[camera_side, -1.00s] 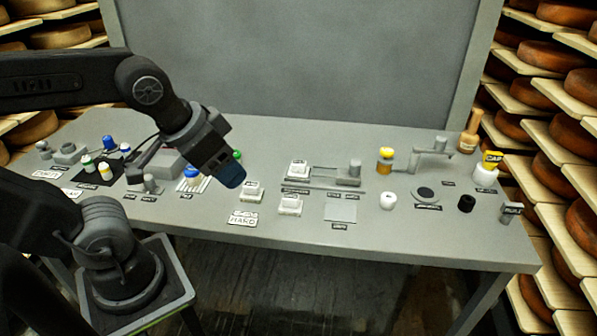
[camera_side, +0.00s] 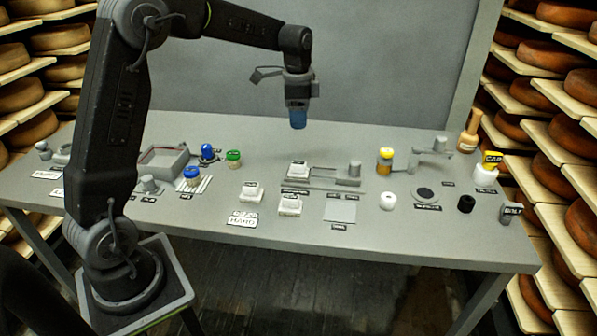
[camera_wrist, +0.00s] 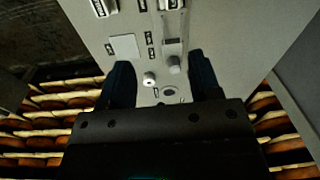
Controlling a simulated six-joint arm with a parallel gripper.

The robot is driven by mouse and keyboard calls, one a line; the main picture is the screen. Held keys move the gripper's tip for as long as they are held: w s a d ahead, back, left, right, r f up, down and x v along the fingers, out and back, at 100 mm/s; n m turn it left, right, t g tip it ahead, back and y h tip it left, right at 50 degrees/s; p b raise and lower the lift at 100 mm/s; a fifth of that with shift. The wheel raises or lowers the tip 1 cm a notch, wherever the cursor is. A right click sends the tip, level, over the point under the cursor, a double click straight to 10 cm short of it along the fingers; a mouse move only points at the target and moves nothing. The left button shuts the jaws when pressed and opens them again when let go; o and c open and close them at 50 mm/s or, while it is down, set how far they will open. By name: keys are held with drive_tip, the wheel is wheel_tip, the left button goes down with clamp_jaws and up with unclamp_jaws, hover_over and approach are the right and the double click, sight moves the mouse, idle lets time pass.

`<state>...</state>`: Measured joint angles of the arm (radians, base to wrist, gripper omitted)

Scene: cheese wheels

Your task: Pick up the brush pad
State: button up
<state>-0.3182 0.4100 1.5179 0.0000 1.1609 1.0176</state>
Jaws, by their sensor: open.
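No thing in view is readably marked as the brush pad. The likeliest candidates are pale blocks on the grey table: a left block (camera_side: 250,190), a front block (camera_side: 290,205) and a rear block (camera_side: 297,169) by a grey slider fixture. Two pale blocks also show at the top of the wrist view (camera_wrist: 103,7). A flat grey square (camera_side: 341,212) lies right of the front block, and shows in the wrist view (camera_wrist: 124,46). My gripper (camera_side: 297,122) hangs above the table behind the blocks, pointing down, empty. In the wrist view its fingers are apart (camera_wrist: 160,68).
A slider fixture (camera_side: 347,176), white ring (camera_side: 388,201), dark disc (camera_side: 426,194) and black cylinder (camera_side: 466,203) stand to the right. A yellow-capped jar (camera_side: 385,160) and brown bottle (camera_side: 469,133) are further back. Left are a grey tray (camera_side: 163,160) and blue- and green-capped jars (camera_side: 233,160).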

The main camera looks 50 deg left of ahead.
wheel_tip(320, 180, down, 3)
drive_tip(key=w+a+m, duration=0.1)
drive_tip(key=w+a, duration=0.1)
drive_tip(key=a, duration=0.1)
hover_over(299, 163)
drive_tip(key=shift+g, duration=0.3)
wheel_tip(299, 163, down, 8)
drive_tip(key=shift+w+a+f, duration=0.1)
drive_tip(key=shift+w+a, duration=0.05)
drive_tip(key=shift+f, duration=2.85)
drive_tip(key=shift+c, duration=0.2)
drive_tip(key=c, duration=1)
drive_tip(key=shift+r, duration=0.15)
